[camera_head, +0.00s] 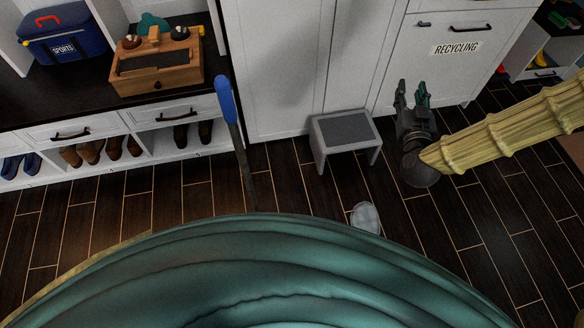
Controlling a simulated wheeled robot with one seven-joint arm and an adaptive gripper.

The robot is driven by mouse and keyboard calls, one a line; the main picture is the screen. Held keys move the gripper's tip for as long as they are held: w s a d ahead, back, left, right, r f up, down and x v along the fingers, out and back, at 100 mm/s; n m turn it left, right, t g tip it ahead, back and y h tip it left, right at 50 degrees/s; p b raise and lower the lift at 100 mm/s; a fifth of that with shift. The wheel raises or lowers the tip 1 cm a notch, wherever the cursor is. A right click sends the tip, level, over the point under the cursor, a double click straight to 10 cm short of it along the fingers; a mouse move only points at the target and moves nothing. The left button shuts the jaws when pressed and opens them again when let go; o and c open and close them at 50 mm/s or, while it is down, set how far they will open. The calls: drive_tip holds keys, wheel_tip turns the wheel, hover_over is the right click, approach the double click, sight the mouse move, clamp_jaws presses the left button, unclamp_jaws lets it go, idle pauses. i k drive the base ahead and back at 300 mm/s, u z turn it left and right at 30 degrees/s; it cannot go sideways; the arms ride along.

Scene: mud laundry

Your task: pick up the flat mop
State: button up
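The flat mop (227,100) shows as a long pole with a blue grip at the top and a dark shaft below. It stands tilted in front of the bench and white cabinet, left of the picture's middle. Its lower end is hidden behind my teal-covered body. My gripper (412,92) is at the right, in front of the recycling cabinet and far to the right of the mop pole. Its two fingers are apart, with nothing visible between them.
A grey step stool (345,132) stands between the mop and my gripper. A pale rounded object (366,217) lies on the dark floor, partly hidden. A bench (100,110) holds a wooden box (158,65) and a blue sports bag (62,35). Floor right of the stool is clear.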

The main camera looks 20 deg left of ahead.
sight(221, 83)
drive_tip(key=z, duration=0.25)
drive_tip(key=k, duration=1.2)
drive_tip(key=u, duration=0.85)
